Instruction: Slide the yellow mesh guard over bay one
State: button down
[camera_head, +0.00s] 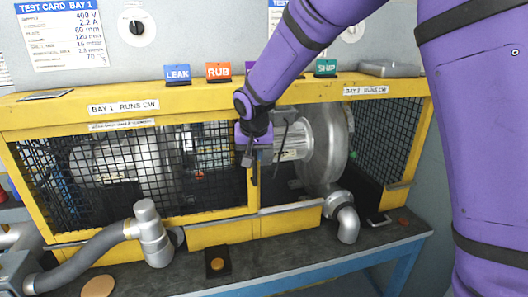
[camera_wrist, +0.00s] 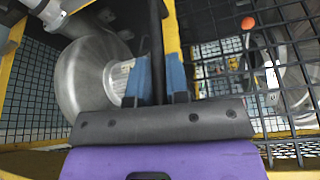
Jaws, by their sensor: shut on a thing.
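The yellow mesh guard (camera_head: 205,200), a black mesh panel with a yellow frame, stands upright across the left bay under a "BAY 1 RUNS CW" label (camera_head: 123,107). A blower with its motor shows through the mesh. My gripper (camera_head: 254,160) is at the guard's right edge, shut on its upright black handle bar (camera_wrist: 157,45). In the wrist view the bar stands between the blue finger pads, and the mesh (camera_wrist: 265,80) is to the right. The right bay's silver blower (camera_head: 325,150) is uncovered at the front. Its label is too small to read surely.
A grey hose with a metal elbow (camera_head: 150,235) stands before the left bay. Another metal elbow (camera_head: 345,220) juts out below the right blower. Colored tags, including LEAK (camera_head: 177,74) and RUB (camera_head: 218,72), stand on the yellow top beam.

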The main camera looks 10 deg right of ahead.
jog(key=shift+a, duration=0.25)
jog(key=c, duration=1.1)
grip_release()
jog(key=shift+a, duration=0.1)
jog(key=v, duration=1)
jog(key=shift+s+r, duration=0.2)
jog(key=shift+r, duration=0.15)
